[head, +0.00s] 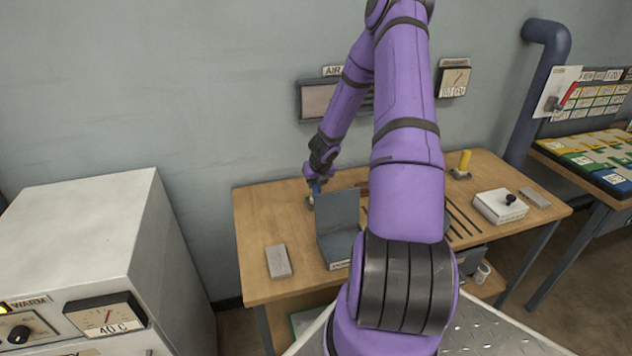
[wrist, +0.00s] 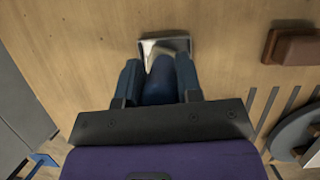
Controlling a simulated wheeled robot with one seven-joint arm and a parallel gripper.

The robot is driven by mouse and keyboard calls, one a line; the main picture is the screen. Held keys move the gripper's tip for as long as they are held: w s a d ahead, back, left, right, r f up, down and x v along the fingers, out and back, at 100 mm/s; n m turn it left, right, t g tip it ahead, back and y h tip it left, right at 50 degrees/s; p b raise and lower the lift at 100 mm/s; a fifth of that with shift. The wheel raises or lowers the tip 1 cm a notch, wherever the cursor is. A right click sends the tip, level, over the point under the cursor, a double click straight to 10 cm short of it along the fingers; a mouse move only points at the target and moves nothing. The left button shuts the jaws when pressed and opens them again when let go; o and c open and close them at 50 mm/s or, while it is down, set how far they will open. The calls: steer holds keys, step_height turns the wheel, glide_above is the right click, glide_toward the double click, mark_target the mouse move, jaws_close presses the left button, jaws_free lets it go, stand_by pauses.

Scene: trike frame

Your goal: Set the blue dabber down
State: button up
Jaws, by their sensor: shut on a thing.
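My gripper (head: 315,180) reaches down over the left part of the wooden table in the head view. In the wrist view its two dark fingers (wrist: 158,80) are shut on the blue dabber (wrist: 159,82), whose rounded blue body shows between them. A small metal holder (wrist: 170,43) lies at the dabber's far end, on the wood. It shows in the head view as a small pale patch (head: 309,201) under the gripper. I cannot tell whether the dabber is seated in the holder or just above it. The dabber (head: 317,188) is mostly hidden in the head view.
A grey open-lidded box (head: 337,215) stands just right of my gripper. A grey block (head: 278,261) lies front left on the table (head: 260,221). A yellow dabber (head: 464,160) stands in a holder at the back right, near a white box (head: 499,207). A brown block (wrist: 292,47) is right in the wrist view.

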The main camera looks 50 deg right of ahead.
steer(key=shift+f, duration=0.1)
steer(key=o, duration=0.9)
steer(key=shift+o, duration=0.2)
steer(key=v, duration=1.2)
steer(key=a+r+n+t+y, duration=0.2)
steer(key=a+r+n+y, duration=0.1)
steer(key=a+r+n, duration=1.8)
steer(key=s+a+r+n, duration=0.7)
steer(key=s+a+n, duration=0.1)
steer(key=s+a, duration=0.1)
steer(key=s+a+r+n, duration=0.1)
steer(key=s+n, duration=0.5)
steer(key=s+a+r+n+h, duration=0.1)
steer(key=s+a+r+n, duration=0.1)
steer(key=s+n, duration=0.4)
steer(key=shift+s+a+r+g, duration=0.15)
steer(key=shift+s+a+g, duration=0.2)
steer(key=shift+s, duration=0.35)
